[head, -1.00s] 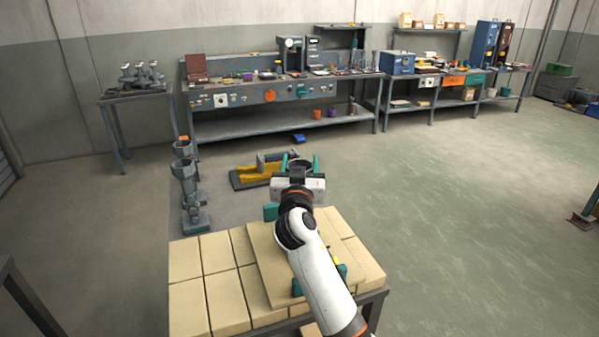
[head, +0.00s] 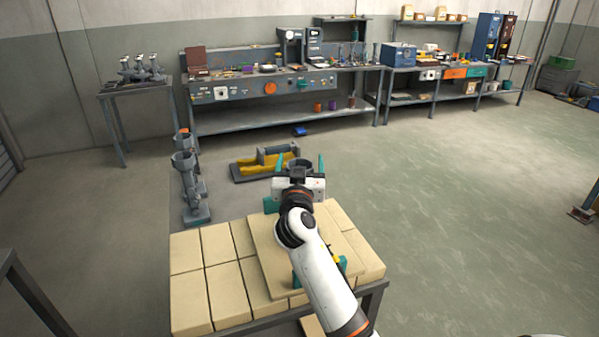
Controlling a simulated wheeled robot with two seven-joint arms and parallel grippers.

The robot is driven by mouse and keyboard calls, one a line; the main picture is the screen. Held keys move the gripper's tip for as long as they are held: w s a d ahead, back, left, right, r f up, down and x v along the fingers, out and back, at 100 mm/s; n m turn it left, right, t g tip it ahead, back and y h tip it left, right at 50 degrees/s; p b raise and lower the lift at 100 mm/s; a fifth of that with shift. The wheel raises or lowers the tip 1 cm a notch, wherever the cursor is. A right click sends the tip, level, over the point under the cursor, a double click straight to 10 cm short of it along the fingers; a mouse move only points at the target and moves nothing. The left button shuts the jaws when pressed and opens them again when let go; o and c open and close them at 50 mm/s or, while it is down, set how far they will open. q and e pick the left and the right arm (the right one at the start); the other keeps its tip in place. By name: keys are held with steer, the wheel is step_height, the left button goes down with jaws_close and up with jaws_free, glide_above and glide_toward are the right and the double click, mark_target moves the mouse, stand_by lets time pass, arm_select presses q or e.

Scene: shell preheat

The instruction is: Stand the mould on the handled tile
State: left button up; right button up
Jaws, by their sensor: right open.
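The handled tile (head: 264,256) is a pale square slab with teal handles, lying on a table topped with pale bricks. My right arm reaches over it and hides part of it. My right gripper (head: 301,162) is at the tile's far edge in the picture, with its teal fingers apart. A dark grey, round-rimmed cup, seemingly the mould (head: 299,162), shows between the fingers. Its lower part is hidden behind my gripper, so I cannot tell what it stands on. My left gripper is not in view.
The brick-topped table (head: 200,255) has bare bricks left of the tile. Grey stands with cups (head: 190,185) are at its far left. A dark tray with a yellow piece (head: 262,164) lies on the floor beyond. Open floor (head: 450,220) lies to the right.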

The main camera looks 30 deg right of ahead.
steer(key=b+v, duration=0.4)
steer(key=v, duration=0.8)
steer(key=shift+s, duration=0.15)
